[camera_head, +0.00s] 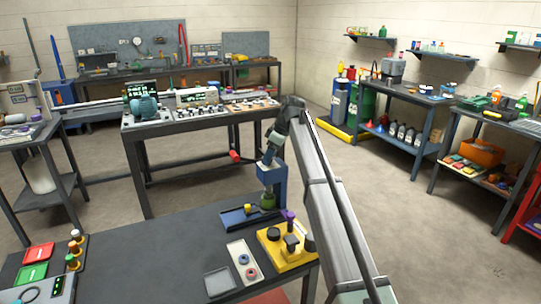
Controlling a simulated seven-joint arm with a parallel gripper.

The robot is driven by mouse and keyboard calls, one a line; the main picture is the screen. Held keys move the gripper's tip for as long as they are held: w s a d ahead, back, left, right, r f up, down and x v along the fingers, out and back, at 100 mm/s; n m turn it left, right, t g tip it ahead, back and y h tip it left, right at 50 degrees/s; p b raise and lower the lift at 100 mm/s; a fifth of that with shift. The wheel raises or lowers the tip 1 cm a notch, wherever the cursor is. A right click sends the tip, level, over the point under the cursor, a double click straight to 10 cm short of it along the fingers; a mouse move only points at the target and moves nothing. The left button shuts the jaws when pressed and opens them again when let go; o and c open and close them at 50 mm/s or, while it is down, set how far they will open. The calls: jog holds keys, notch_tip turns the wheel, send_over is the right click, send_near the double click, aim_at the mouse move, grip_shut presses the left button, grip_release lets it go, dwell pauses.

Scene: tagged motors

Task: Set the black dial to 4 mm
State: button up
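A yellow fixture (297,262) stands at the right end of the near table. A round black knob (273,234), which looks like the black dial, sits at its back left. Its scale and setting are too small to read. Another black part (292,243) and a purple-topped post are on the same fixture. My gripper (268,161) hangs at the end of my arm, above and behind the fixture, in front of or beside the top of a blue press-like stand (272,183). It is well apart from the knob. Its fingers are too small and dark to make out.
A green part (267,200) sits low at the blue stand. A pale plate with blue and red rings (243,262) and a grey tray (219,281) lie left of the fixture. Red and green trays (37,254) are at far left. The table's middle-left is bare.

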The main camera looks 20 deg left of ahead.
jog(key=shift+r, duration=0.1)
jog(key=v, duration=1.3)
jog(key=shift+d+r, duration=0.2)
jog(key=shift+r, duration=0.05)
